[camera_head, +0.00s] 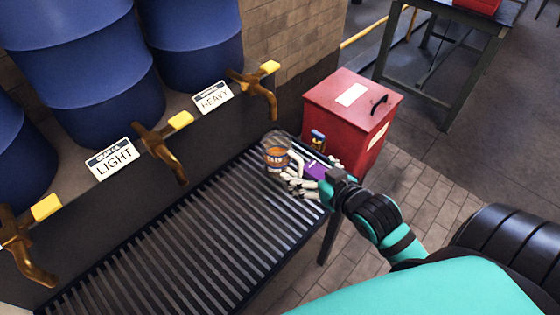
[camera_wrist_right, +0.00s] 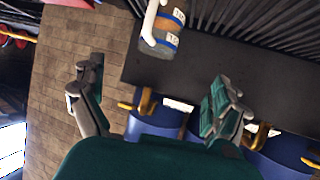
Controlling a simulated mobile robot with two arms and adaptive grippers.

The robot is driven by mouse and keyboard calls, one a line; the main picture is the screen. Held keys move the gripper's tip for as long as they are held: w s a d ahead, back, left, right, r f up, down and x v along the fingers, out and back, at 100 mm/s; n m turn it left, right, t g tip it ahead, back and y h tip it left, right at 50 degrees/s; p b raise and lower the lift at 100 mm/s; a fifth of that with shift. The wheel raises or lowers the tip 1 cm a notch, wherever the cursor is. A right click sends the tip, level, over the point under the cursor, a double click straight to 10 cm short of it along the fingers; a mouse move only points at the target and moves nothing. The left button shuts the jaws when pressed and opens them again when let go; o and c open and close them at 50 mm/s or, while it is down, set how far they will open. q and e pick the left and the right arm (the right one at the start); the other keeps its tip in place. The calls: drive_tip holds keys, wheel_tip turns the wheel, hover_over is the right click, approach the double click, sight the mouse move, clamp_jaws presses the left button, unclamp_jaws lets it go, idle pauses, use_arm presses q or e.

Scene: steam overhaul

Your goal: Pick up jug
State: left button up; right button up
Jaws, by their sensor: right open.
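The jug (camera_head: 275,155) is a clear vessel with an orange-brown and blue band and a white handle. It stands at the far end of the slatted drain rack (camera_head: 190,235). In the right wrist view the jug (camera_wrist_right: 168,38) is at the top, beyond the fingertips, with its handle toward the left. My right gripper (camera_head: 312,176) is just right of the jug, its fingers spread and empty. In the wrist view both fingers of the gripper (camera_wrist_right: 160,95) are wide apart, with no contact visible. My left gripper is not in view.
Brass taps (camera_head: 160,150) and signs reading LIGHT (camera_head: 112,158) and HEAVY (camera_head: 212,97) line the wall below blue barrels (camera_head: 85,85). A purple item (camera_head: 313,170) is partly hidden by the gripper. A red cabinet (camera_head: 345,110) stands just beyond the rack.

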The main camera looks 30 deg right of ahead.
drive_tip(key=w+r, duration=0.1)
drive_tip(key=w, duration=0.1)
drive_tip(key=p, duration=0.1)
approach(271, 137)
drive_tip(key=shift+t, duration=0.3)
drive_tip(key=shift+f+p+x, duration=0.2)
drive_tip(key=shift+p+x, duration=0.05)
drive_tip(key=shift+x, duration=1.1)
drive_tip(key=shift+f+p+x, duration=0.2)
drive_tip(key=shift+x, duration=1.15)
drive_tip(key=shift+s, duration=0.2)
drive_tip(key=shift+c, duration=0.4)
drive_tip(key=shift+r, duration=0.15)
drive_tip(key=c, duration=1.6)
